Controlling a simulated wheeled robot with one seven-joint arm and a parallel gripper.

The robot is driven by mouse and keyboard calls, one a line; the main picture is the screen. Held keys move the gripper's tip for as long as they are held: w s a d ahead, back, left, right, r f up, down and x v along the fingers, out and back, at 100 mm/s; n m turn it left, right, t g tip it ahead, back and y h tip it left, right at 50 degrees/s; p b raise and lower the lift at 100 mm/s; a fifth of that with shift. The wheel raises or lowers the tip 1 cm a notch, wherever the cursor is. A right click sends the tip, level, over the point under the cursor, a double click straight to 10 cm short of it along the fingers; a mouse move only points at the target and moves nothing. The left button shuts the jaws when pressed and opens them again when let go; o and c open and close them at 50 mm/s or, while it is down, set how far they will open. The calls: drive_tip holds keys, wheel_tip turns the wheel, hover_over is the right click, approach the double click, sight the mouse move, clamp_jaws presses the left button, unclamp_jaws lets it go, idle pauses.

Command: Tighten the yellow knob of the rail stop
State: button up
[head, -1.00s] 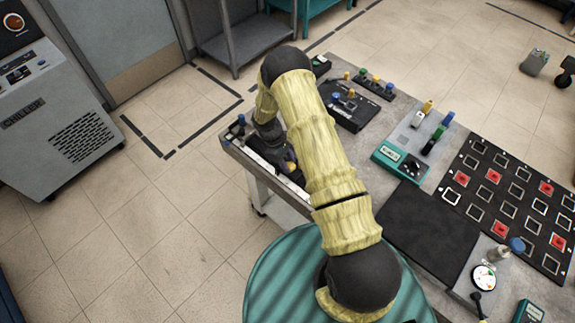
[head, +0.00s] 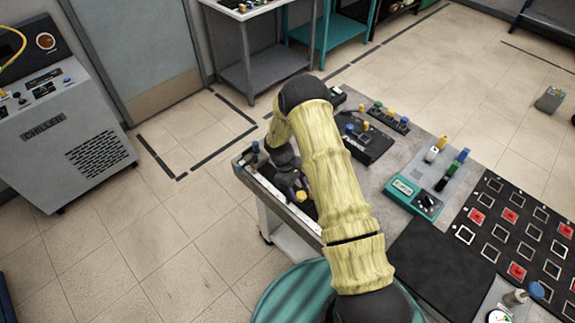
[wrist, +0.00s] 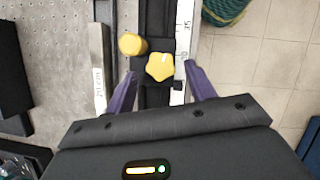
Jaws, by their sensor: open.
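The yellow star-shaped knob (wrist: 160,66) sits on a black block on the rail (wrist: 183,30), beside its white graduated strip. My gripper (wrist: 160,70) is open. Its two purple fingers stand on either side of the knob, with a gap to each side in the wrist view. I cannot tell their height relative to the knob. A second yellow round piece (wrist: 132,44) is close to the knob's upper left. In the head view, the yellow knob (head: 301,196) shows beside my dark gripper (head: 290,182) at the bench's left edge; my arm partly hides the rail.
A metal bar (wrist: 99,65) lies left of the rail. A blue knob (head: 255,147) stands at the rail's far end. A teal-fronted box (head: 413,196) and a black mat (head: 437,268) lie right of my arm. Floor is open left of the bench.

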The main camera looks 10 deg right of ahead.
drive_tip(key=b+v, duration=0.4)
drive_tip(key=v, duration=1.1)
drive_tip(key=shift+w+r+b, duration=0.15)
drive_tip(key=shift+r+b, duration=0.15)
drive_tip(key=shift+b, duration=0.05)
drive_tip(key=shift+a+r, duration=0.1)
drive_tip(key=s+d+r+m+t+y, duration=0.1)
drive_tip(key=s+r+m, duration=0.4)
drive_tip(key=s, duration=0.6)
drive_tip(key=s+d+r+m+t+y, duration=0.2)
drive_tip(key=s+d+r+m+t, duration=0.2)
drive_tip(key=s, duration=0.7)
drive_tip(key=shift+r+m, duration=0.4)
drive_tip(key=shift+r, duration=0.5)
